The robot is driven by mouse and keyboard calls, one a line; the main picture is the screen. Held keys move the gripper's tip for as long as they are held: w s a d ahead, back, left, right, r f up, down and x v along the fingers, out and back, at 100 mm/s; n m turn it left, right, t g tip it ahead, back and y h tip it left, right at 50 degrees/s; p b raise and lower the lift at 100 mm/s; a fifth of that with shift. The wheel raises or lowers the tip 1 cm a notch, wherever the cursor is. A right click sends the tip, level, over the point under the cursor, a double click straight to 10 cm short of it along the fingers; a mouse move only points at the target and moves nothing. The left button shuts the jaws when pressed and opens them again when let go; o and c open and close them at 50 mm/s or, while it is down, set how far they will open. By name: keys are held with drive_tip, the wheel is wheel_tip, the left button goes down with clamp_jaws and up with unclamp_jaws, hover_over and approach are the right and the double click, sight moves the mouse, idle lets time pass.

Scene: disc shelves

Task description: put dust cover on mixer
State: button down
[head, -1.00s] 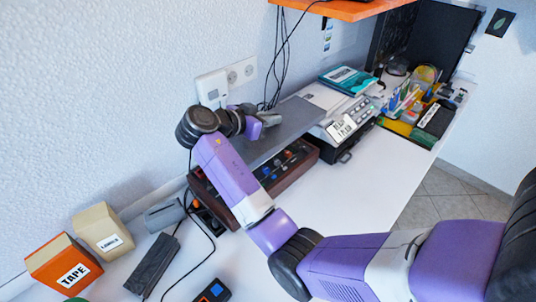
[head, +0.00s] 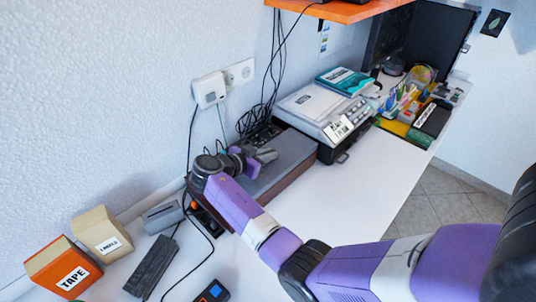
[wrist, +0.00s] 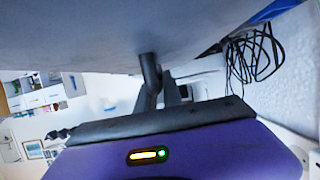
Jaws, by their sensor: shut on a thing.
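The mixer (head: 291,184) is a long box with brown sides on the white desk against the wall. The dust cover (head: 292,150) is a flat dark grey panel over the mixer's top, hiding most of its controls. A strip of dark controls shows beyond its far edge. I cannot tell whether the cover rests on the mixer or hovers just above it.
A printer (head: 325,108) with a teal book on it stands beyond the mixer. Black cables hang by the wall socket (head: 225,80). Tape (head: 65,268) and label boxes (head: 102,232) and a black bar (head: 152,266) lie at near left. Desk right of the mixer is clear.

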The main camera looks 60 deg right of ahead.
drive_tip(key=c, duration=1.5)
unclamp_jaws()
wheel_tip(320, 180, up, 5)
drive_tip(key=b, duration=0.2)
hover_over(243, 180)
drive_tip(key=shift+f, duration=0.15)
